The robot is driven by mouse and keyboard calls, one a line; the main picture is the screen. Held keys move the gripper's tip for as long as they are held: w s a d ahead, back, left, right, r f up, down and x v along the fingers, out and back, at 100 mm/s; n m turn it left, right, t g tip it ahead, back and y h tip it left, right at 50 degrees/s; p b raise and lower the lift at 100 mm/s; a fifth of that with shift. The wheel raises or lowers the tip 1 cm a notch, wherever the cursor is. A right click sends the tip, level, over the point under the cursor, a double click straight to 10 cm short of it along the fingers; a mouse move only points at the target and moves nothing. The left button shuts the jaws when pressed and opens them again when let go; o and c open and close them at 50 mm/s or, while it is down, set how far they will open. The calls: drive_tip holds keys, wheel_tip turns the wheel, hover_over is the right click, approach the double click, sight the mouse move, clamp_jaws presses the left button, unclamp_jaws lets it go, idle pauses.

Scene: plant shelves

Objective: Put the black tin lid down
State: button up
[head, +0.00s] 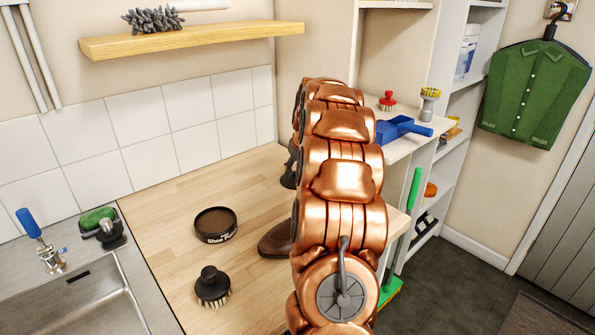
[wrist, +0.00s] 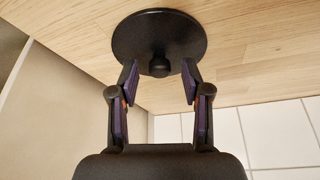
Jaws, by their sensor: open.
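The black tin lid (wrist: 160,30) is a round dark disc with a small knob, seen in the wrist view against the pale wooden worktop. It appears to lie flat on the wood. My gripper (wrist: 160,80) is open, with one fingertip on each side of the knob and a gap visible between knob and fingers. In the head view my copper arm hides the lid and most of the gripper. The open shoe polish tin (head: 215,225), with brown polish inside, stands on the worktop (head: 165,212) left of my arm.
A black brush (head: 212,287) lies in front of the tin. A brown shoe (head: 275,240) is partly hidden by my arm. The sink (head: 85,300) is at left, with a tiled wall behind. A blue dustpan (head: 395,130) rests on the shelf at right.

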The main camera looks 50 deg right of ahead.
drive_tip(key=b+v, duration=0.1)
drive_tip(key=v, duration=1)
drive_tip(key=shift+r, duration=0.4)
drive_tip(key=shift+s+a, duration=0.1)
drive_tip(key=shift+s, duration=0.05)
